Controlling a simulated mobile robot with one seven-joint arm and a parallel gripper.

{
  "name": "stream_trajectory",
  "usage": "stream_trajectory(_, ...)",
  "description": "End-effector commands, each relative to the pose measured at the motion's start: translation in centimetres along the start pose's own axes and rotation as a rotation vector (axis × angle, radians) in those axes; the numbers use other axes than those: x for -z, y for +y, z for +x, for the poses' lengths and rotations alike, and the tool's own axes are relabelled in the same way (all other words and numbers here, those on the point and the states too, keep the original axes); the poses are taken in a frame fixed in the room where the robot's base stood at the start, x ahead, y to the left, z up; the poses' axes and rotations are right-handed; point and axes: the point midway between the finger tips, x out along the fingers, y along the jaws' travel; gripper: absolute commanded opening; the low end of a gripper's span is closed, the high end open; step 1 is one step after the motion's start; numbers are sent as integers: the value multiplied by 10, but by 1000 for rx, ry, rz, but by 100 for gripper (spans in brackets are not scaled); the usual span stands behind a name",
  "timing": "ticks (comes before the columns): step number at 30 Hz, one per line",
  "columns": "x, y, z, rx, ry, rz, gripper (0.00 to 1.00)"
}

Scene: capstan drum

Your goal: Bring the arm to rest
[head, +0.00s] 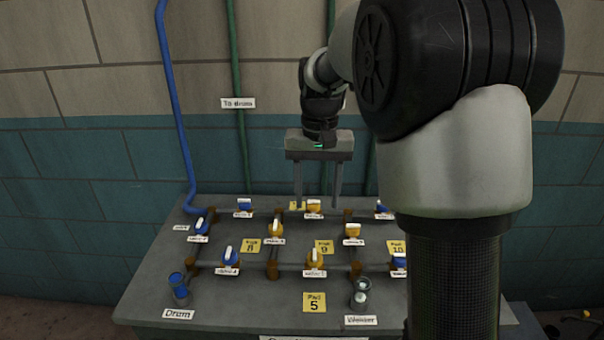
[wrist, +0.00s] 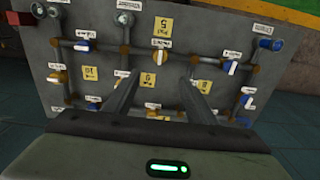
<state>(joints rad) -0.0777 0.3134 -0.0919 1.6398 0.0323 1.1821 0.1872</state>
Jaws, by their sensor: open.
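My gripper (head: 318,185) is open and empty. In the head view it points down above the back part of the grey bench (head: 140,300), over the far row of valves. In the wrist view its two fingers (wrist: 152,92) are spread apart with nothing between them, and the bench top (wrist: 210,25) lies beyond them. My arm's large links cover the right side of the head view and hide the right end of the bench.
Pipes with blue valves (head: 200,227) and yellow valves (head: 276,229) cover the bench. Yellow pad labels (head: 314,302) lie between them. Blue (head: 172,90) and green (head: 236,150) wall pipes rise behind.

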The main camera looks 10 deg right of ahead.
Motion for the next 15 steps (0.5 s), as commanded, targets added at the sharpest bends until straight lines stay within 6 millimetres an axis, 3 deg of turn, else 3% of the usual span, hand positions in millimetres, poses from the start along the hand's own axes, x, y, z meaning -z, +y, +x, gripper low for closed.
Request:
stream_trajectory(5,-33,8,-51,26,73,-26,51)
stream_trajectory(9,-78,18,-94,49,163,-64,51)
stream_trajectory(15,-145,32,-132,64,294,-123,51)
